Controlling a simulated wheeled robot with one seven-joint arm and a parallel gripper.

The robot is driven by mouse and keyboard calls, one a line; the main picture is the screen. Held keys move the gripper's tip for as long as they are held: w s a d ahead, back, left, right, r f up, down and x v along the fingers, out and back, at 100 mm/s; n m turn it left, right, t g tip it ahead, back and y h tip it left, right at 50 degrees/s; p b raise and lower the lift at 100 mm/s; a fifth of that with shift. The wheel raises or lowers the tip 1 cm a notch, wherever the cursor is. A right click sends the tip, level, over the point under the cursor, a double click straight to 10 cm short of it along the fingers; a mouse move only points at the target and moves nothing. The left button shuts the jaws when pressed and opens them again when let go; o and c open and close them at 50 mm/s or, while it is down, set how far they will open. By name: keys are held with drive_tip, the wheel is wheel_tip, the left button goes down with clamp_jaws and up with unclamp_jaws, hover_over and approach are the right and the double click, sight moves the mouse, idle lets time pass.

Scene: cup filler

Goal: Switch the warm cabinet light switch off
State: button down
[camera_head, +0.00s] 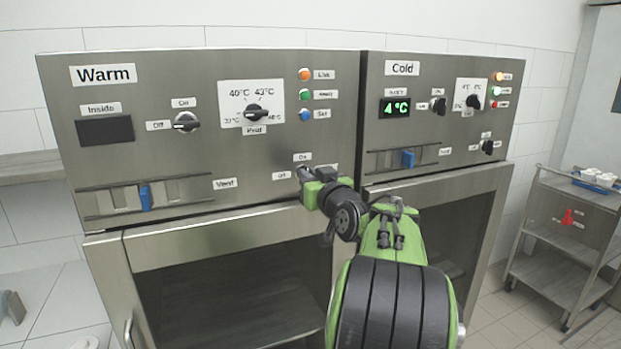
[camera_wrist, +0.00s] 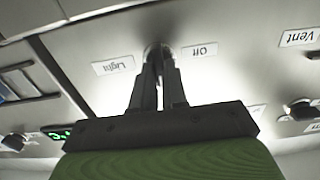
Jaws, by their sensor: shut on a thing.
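The warm cabinet (camera_head: 200,215) stands at the left in the head view, with a "Warm" sign on its steel panel. Its light switch (camera_wrist: 158,48) is a small round knob between an "Off" label and a "Light" label in the wrist view. My gripper (camera_wrist: 158,66) reaches the knob with both fingers close together, shut on it. In the head view my gripper (camera_head: 307,174) is at the panel's lower right, just right of the "Off" label (camera_head: 282,176) and below the "On" label (camera_head: 303,157). The fingers hide most of the knob, so I cannot tell which way it points.
The warm panel also has an inside switch (camera_head: 186,122), a temperature dial (camera_head: 257,113), coloured lamps and a blue vent slider (camera_head: 145,197). The cold cabinet (camera_head: 440,75) adjoins on the right. A steel trolley (camera_head: 560,235) stands at far right.

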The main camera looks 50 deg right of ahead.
drive_tip(key=shift+f+n+b, duration=0.1)
drive_tip(key=shift+n+b, duration=0.2)
drive_tip(key=shift+b, duration=0.2)
drive_tip(key=n+b, duration=0.7)
drive_tip(key=n, duration=0.1)
drive_tip(key=n+b, duration=0.7)
drive_tip(key=n, duration=0.2)
drive_tip(key=shift+w+a+f, duration=0.15)
drive_tip(key=shift+a+f, duration=0.05)
drive_tip(key=shift+n, duration=0.3)
drive_tip(key=c, duration=1.2)
unclamp_jaws()
drive_tip(key=shift+o, duration=0.2)
